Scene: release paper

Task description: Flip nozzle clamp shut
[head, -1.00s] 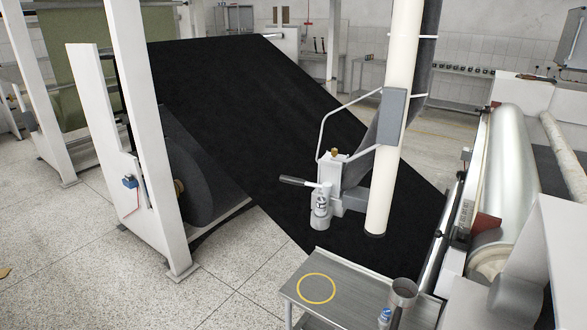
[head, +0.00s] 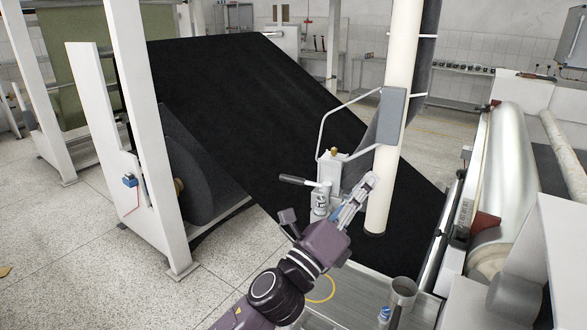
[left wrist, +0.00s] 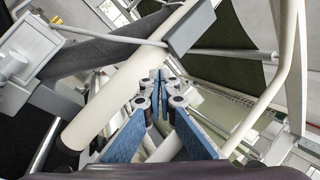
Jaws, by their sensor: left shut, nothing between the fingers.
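The nozzle clamp (head: 331,172) is a pale grey block with a brass knob on top and a dark-tipped lever (head: 297,180) sticking out to the left. A small labelled canister (head: 319,203) hangs below the lever. My left gripper (head: 370,180) is shut and empty, its tips showing just right of the clamp and in front of the cream tube (head: 394,120). In the left wrist view the shut fingers (left wrist: 158,76) point past the tube (left wrist: 110,108); a pale block, apparently the clamp (left wrist: 18,58), is at the left edge. My right gripper is not in view.
A wire handle (head: 320,128) and grey box (head: 392,115) sit on the tube. Black sheet (head: 250,110) slopes behind. A metal side table (head: 350,290) with a yellow ring and a grey cup (head: 402,292) is below. Shiny rollers (head: 512,150) stand at right.

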